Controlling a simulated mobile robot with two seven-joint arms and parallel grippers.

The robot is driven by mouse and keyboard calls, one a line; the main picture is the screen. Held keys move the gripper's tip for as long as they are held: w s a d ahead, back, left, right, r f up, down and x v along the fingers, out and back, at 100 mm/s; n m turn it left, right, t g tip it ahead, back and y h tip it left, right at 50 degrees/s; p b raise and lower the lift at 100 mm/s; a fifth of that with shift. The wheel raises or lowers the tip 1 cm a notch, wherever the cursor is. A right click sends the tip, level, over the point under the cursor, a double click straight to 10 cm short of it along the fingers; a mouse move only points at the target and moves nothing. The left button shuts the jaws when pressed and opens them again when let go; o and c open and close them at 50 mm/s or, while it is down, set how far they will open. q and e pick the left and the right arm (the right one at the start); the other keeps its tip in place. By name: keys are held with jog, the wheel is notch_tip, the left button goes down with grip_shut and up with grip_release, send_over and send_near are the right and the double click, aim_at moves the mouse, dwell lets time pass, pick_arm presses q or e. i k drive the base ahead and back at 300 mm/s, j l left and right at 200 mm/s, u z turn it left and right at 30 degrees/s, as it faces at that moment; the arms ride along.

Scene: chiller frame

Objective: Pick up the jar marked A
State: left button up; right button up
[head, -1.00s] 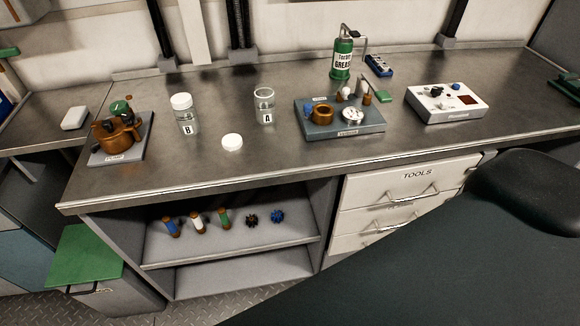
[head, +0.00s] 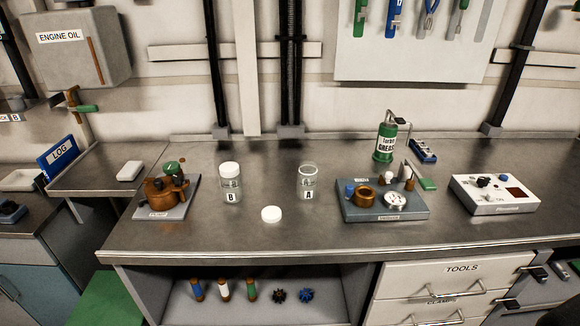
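The jar marked A (head: 308,183) is a clear glass jar with a white label and an open top. It stands upright near the middle of the metal bench. A white lid (head: 271,214) lies flat on the bench in front and to the left of it. The jar marked B (head: 230,184) stands to the left with a white lid on. Neither of my grippers shows in the head view.
The bench (head: 330,241) is clear around jar A. A grey tray (head: 400,214) with copper and metal parts sits to its right, a green grease can (head: 386,143) behind that. A white control box (head: 494,195) stands far right; a pump on a plate (head: 163,212) stands left.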

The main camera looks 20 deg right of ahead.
aim_at(307, 175)
jog(key=l+z, duration=0.2)
jog(key=l, duration=1)
jog(key=i+l+z, duration=0.2)
jog(key=l, duration=1)
jog(key=k, duration=0.1)
